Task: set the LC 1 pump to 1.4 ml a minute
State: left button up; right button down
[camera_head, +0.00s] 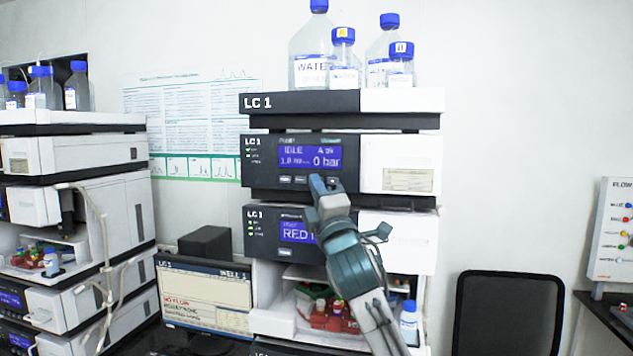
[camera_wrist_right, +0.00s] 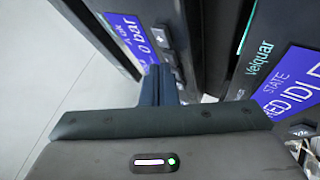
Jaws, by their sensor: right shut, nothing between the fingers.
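The LC 1 pump (camera_head: 260,175) is the upper dark module of the middle stack, under the shelf marked LC 1. Its blue display (camera_head: 309,157) reads IDLE, about 1.0 in small text, and 0 bar. A row of small buttons (camera_head: 285,180) lies under the display. The pump display also shows turned in the right wrist view (camera_wrist_right: 128,38), with buttons (camera_wrist_right: 163,45) beside it. My right gripper (camera_head: 319,182) is shut and empty, its tips at the button row, covering part of it. I cannot tell whether they touch. The fingers show in the wrist view (camera_wrist_right: 157,75). My left gripper is out of view.
A second module (camera_head: 262,240) with a blue display sits below the pump. Bottles (camera_head: 312,60) stand on top of the stack. A monitor (camera_head: 205,300) is at lower left, another instrument stack (camera_head: 75,200) further left, and a black chair (camera_head: 508,312) at right.

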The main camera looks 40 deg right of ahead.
jog(key=shift+w+d, duration=0.15)
dwell(0.3)
jog(key=shift+s+a+p, duration=0.45)
jog(key=shift+s+a, duration=0.1)
jog(key=shift+a, duration=0.05)
jog(key=s+a+p, duration=0.2)
jog(key=s+a, duration=0.1)
jog(key=shift+s+a, duration=0.1)
jog(key=shift+a, duration=0.3)
dwell(0.3)
